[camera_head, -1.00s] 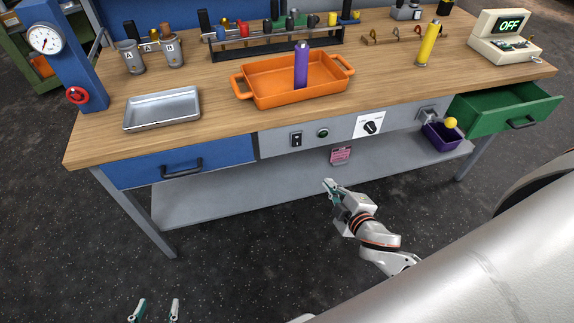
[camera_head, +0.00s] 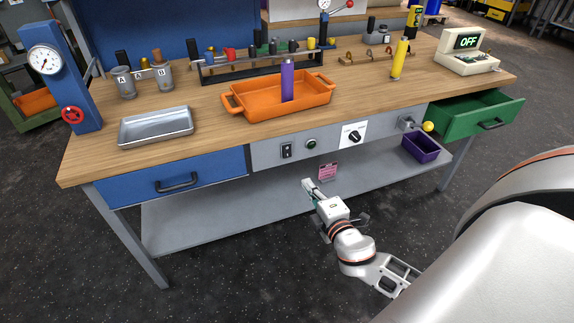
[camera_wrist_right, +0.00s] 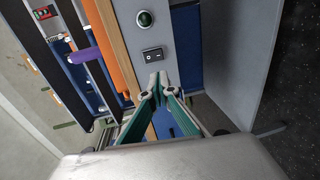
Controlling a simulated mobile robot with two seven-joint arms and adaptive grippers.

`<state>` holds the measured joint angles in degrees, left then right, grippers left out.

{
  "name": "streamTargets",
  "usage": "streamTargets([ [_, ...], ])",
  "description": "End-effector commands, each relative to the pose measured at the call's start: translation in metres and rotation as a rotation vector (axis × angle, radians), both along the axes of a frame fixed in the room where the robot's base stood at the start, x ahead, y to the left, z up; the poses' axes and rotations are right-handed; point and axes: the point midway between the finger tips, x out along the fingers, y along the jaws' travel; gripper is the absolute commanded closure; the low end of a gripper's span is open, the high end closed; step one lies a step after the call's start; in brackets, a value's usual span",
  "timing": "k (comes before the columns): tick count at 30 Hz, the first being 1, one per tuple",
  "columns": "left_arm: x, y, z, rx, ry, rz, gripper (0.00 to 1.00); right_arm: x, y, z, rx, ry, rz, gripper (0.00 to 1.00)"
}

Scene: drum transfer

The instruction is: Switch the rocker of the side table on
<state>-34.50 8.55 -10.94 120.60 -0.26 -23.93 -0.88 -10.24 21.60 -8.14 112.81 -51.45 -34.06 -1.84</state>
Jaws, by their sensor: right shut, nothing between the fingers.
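The rocker (camera_head: 287,151) is a small black switch on the grey front panel of the bench, left of a green round button (camera_head: 311,144). In the right wrist view the rocker (camera_wrist_right: 152,54) lies just beyond the fingertips, beside the button (camera_wrist_right: 144,18). I cannot tell which way it is tipped. My right gripper (camera_head: 307,185) is in front of the bench, below and slightly right of the rocker. Its fingers (camera_wrist_right: 159,84) are shut and empty, with a visible gap to the rocker. My left gripper is out of view.
A blue drawer (camera_head: 215,168) is left of the panel, and a dial (camera_head: 353,135) is right of the button. A green drawer (camera_head: 478,117) stands open at the right. A grey shelf (camera_head: 230,215) lies below. A display (camera_head: 467,42) reads OFF.

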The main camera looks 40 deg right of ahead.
Motion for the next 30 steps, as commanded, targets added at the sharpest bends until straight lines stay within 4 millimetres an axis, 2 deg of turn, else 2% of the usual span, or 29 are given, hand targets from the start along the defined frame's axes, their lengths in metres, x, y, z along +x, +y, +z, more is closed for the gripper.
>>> streamTargets([
  [11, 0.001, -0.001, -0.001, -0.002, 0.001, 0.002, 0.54, 0.007, -0.001, -0.001, 0.0, 0.0, 0.0, 1.0],
  [14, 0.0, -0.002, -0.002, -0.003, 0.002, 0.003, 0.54, 0.019, -0.004, -0.002, 0.0, -0.002, 0.0, 1.0],
  [30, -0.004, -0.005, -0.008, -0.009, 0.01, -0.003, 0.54, 0.108, -0.026, -0.018, 0.0, 0.002, 0.0, 1.0],
])
